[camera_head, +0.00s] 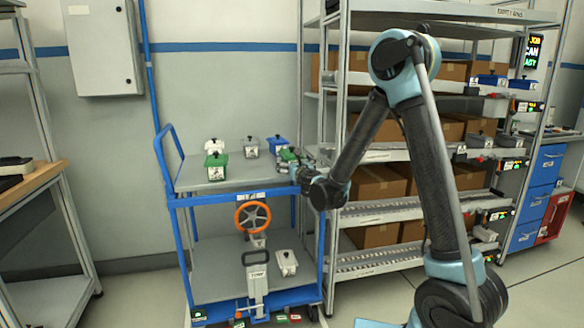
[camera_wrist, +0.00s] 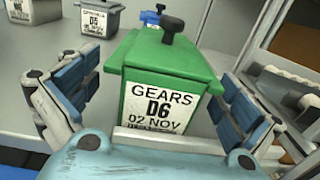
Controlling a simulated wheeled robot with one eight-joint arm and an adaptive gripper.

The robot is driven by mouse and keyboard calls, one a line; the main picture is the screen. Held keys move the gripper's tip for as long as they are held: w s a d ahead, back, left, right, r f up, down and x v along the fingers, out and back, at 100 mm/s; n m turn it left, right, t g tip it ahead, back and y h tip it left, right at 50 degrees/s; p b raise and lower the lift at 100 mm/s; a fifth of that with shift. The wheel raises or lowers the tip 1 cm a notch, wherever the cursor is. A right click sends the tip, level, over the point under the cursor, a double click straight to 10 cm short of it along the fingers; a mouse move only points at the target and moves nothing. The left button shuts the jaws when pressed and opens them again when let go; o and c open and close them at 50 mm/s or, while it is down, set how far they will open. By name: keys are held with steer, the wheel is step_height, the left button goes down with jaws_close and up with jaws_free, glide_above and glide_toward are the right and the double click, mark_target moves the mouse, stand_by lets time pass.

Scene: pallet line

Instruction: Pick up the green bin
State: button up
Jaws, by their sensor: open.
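A green bin (camera_wrist: 165,75) with a dark knob on its lid and a label reading "GEARS D6 02 NOV" stands on the cart's top shelf. In the wrist view my gripper (camera_wrist: 150,105) is open, with one finger on each side of the bin. A gap shows between the left finger and the bin; I cannot tell whether the right finger touches it. In the head view this green bin (camera_head: 286,155) is partly hidden by my gripper (camera_head: 296,163) at the right end of the shelf. Another green bin (camera_head: 216,166) stands further left.
The blue cart (camera_head: 250,198) also carries a white bin (camera_head: 214,146), a grey bin (camera_head: 250,151) and a blue bin (camera_head: 277,143) on top. A shelf rack (camera_head: 345,215) with cardboard boxes stands close at the cart's right. The shelf's front middle is bare.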

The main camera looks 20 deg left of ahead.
steer(key=shift+x, duration=1.05)
steer(key=c, duration=1.6)
steer(key=shift+r, duration=0.1)
